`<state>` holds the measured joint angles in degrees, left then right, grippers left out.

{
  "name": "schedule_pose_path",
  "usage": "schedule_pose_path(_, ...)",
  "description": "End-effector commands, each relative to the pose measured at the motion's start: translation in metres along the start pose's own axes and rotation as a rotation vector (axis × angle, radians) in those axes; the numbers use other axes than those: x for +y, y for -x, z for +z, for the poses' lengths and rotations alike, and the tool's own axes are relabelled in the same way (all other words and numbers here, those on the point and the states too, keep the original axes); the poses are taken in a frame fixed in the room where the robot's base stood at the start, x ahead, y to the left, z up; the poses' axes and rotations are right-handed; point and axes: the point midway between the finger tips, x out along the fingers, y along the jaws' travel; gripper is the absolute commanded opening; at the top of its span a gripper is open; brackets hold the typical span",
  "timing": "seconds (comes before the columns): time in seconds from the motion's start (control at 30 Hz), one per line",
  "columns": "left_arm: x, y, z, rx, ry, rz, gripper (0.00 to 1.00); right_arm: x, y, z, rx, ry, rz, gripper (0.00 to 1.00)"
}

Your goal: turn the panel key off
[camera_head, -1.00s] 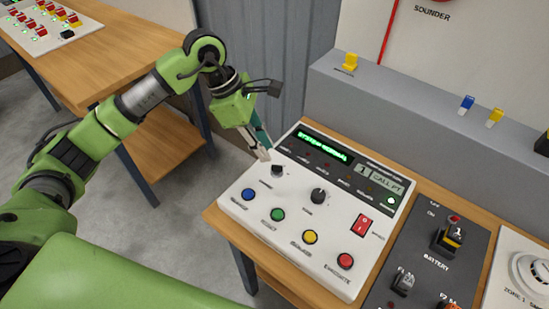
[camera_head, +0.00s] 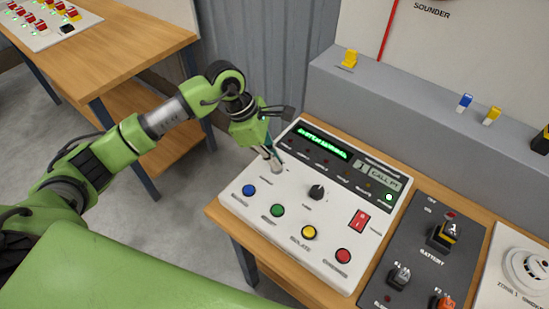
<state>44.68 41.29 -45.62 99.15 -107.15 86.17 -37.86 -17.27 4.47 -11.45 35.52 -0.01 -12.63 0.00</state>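The white control panel (camera_head: 268,240) lies on a wooden bench, with a green lit display (camera_head: 323,147) at its back. My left gripper (camera_head: 275,165) reaches down from the back left. Its fingertips are right at the small dark switch at the panel's left, which they now almost fully cover. I cannot tell whether the fingers are closed on it, or which way it is turned. A second black knob (camera_head: 317,192) stands clear to the right of the fingers. My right gripper is not in view.
Blue (camera_head: 249,190), green (camera_head: 278,210), yellow (camera_head: 309,232) and red (camera_head: 344,256) buttons line the panel's front. A red rocker switch (camera_head: 359,221) sits at its right. A dark battery panel (camera_head: 425,255) stands beside it. A grey ledge (camera_head: 420,112) runs behind.

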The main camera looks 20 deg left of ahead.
Motion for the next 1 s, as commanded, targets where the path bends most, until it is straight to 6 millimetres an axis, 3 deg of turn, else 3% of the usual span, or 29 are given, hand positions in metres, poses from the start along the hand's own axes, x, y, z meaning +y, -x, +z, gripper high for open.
schedule_pose_path(0.47,-0.001,-0.002,-0.001,0.000,0.107,0.048,0.00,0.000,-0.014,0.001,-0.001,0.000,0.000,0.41)
schedule_pose_path(1.0,-0.003,-0.003,0.000,-0.003,0.550,0.235,0.00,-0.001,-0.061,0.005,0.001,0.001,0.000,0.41)
